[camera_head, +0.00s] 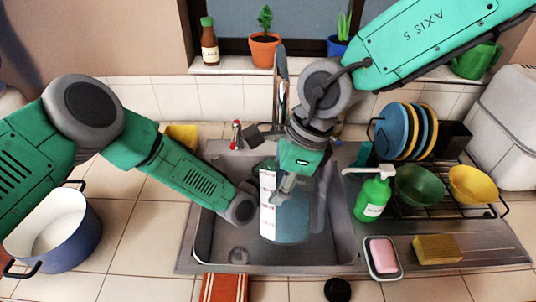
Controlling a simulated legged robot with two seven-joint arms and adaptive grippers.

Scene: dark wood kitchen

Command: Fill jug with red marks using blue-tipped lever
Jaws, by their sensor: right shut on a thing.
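The jug (285,228) is bluish and see-through, with a pale strip of red marks on its left side. It stands in or just over the sink basin, below the tap. My right gripper (285,188) reaches down from above and is shut on the jug at its upper part. I cannot tell how much liquid is inside. The tap (281,75) rises behind my right wrist, which hides its spout. A red-tipped lever (236,130) stands left of the tap. A small blue tip (338,129) shows to its right. My left forearm ends over the left of the basin; its gripper is hidden.
The steel sink (341,232) surrounds the jug. A blue pot (56,232) is left.

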